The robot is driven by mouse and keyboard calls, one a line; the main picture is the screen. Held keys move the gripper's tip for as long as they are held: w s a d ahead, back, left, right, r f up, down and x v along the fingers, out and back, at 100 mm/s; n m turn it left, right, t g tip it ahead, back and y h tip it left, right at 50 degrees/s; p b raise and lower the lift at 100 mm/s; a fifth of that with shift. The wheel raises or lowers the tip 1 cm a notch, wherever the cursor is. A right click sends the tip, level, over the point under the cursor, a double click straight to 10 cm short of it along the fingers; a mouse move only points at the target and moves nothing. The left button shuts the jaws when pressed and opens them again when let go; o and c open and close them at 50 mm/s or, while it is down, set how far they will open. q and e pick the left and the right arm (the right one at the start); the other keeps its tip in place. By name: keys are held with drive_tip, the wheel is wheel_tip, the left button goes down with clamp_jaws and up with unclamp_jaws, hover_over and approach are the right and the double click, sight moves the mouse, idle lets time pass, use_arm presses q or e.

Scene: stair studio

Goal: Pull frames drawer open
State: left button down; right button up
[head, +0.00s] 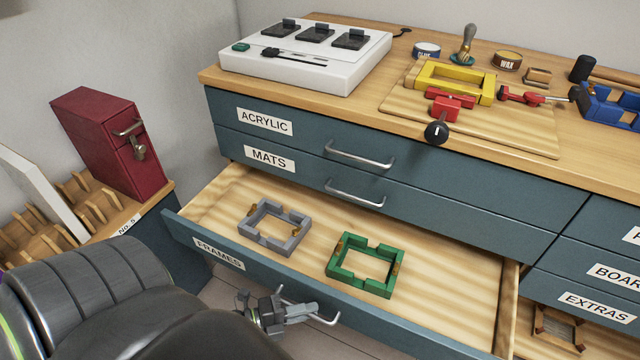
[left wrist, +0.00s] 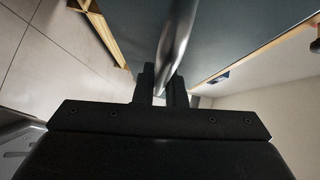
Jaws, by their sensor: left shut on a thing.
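The frames drawer (head: 390,318) is pulled well out of the blue cabinet. Its front carries a FRAMES label (head: 219,254). A grey frame (head: 273,227) and a green frame (head: 364,266) lie apart on its wooden floor. My left gripper (head: 281,309) is at the drawer's metal handle (head: 325,320) and is shut on it. In the left wrist view the handle bar (left wrist: 176,45) runs between the two fingers (left wrist: 161,85). My left arm hides the lower left of the head view. My right gripper is in neither view.
The closed ACRYLIC and MATS drawers (head: 310,185) sit above. The worktop (head: 300,108) bears a white control box (head: 305,55), a yellow frame (head: 455,82) and tools. A red box file (head: 108,140) stands at left. At lower right, the EXTRAS drawer (head: 597,307) adjoins an open compartment holding a brown frame (head: 558,328).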

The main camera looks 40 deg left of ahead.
use_arm(q)
drive_tip(key=s+d, duration=0.2)
drive_tip(key=s, duration=0.6)
drive_tip(key=shift+s+p, duration=0.3)
drive_tip(key=shift+s, duration=0.1)
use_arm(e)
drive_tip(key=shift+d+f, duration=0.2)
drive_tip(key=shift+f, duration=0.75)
use_arm(q)
drive_tip(key=c, duration=1.8)
unclamp_jaws()
drive_tip(key=shift+o, duration=0.2)
drive_tip(key=v, duration=1.7)
drive_tip(key=shift+b, duration=0.3)
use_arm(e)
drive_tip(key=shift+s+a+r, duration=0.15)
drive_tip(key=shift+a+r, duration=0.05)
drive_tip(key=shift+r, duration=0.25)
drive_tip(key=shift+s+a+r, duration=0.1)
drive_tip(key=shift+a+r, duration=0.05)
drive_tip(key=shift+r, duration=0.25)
